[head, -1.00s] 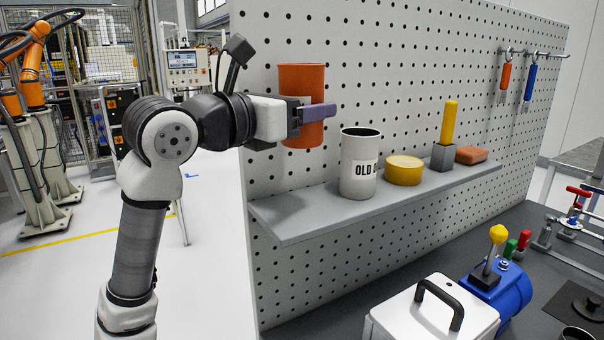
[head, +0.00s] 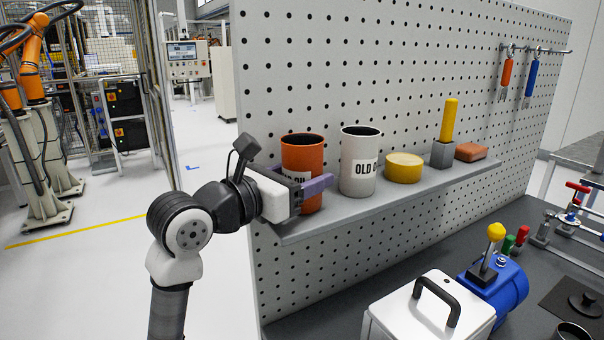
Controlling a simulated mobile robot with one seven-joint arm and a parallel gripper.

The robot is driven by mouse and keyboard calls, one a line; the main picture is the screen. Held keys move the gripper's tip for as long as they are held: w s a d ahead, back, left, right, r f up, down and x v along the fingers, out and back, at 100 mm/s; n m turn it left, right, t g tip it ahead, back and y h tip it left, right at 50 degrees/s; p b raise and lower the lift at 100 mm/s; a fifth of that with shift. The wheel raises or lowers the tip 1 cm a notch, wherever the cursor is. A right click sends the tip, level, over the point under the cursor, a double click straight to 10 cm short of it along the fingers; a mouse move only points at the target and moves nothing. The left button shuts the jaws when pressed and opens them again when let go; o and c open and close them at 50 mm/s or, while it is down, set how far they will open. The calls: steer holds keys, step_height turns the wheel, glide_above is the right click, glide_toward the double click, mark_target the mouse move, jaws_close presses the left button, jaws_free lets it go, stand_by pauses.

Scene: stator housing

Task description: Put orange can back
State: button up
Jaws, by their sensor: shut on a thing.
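The orange can (head: 303,154) is upright at the left end of the grey shelf (head: 385,198), left of the white can labelled "OLD O..." (head: 359,165). My gripper (head: 318,186) is shut on the lower part of the orange can from the left, with a purple finger across its front. The can's base is at shelf height. The finger partly hides the base, so I cannot tell for sure whether it touches the shelf. A small gap separates the two cans.
The pegboard (head: 400,70) rises behind. Below are a white box with a black handle (head: 430,310) and a blue machine (head: 507,285).

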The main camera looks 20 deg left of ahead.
steer(key=shift+f, duration=0.15)
steer(key=o, duration=1.2)
